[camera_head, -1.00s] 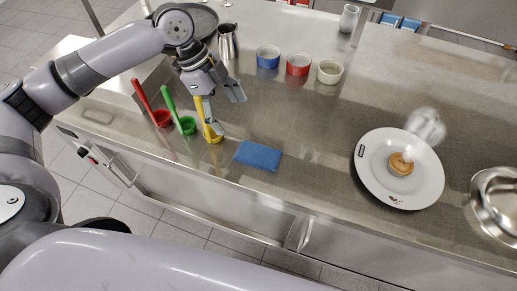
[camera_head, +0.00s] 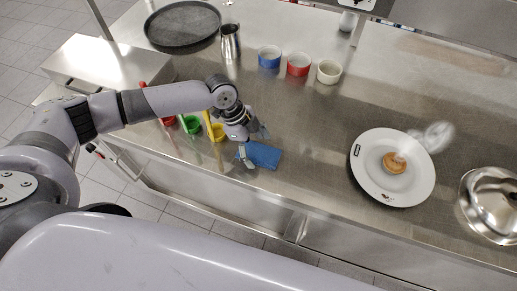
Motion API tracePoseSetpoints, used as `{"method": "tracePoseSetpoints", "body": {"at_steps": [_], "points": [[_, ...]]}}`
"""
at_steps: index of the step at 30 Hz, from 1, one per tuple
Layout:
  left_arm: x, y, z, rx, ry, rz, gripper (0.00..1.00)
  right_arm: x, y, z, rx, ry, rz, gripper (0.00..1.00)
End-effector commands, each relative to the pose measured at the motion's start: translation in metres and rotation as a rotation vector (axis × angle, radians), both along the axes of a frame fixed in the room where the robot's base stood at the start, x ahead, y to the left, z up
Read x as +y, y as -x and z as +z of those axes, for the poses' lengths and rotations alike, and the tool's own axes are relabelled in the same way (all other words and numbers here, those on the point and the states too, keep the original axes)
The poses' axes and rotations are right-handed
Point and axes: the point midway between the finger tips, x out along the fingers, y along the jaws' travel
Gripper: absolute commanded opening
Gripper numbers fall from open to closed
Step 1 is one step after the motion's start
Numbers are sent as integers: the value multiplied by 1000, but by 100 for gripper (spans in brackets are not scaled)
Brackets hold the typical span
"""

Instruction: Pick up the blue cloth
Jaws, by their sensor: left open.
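The blue cloth (camera_head: 264,156) lies flat and folded on the steel counter, near its front edge. My left gripper (camera_head: 255,149) is open over the left part of the cloth, with one finger at its left edge and the other near its back edge. I cannot tell whether the fingers touch the cloth. My right gripper is not in view.
A white plate (camera_head: 418,186) with food is at right. The counter between is clear.

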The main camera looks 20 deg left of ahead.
Motion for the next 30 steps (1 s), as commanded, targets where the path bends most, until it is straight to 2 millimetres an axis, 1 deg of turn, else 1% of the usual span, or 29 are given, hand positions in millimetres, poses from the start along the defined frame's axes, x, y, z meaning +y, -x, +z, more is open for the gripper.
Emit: {"method": "tracePoseSetpoints", "body": {"at_steps": [3, 8, 9, 30], "points": [[-3, 0, -5, 0, 1, -1, 78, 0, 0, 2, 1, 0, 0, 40], [-2, 0, -6, 0, 1, -1, 78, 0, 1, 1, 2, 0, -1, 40], [-2, 0, -6, 0, 1, -1, 77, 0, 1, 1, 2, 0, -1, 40], [-2, 0, -5, -1, 1, 0, 30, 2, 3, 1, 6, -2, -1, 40]]}}
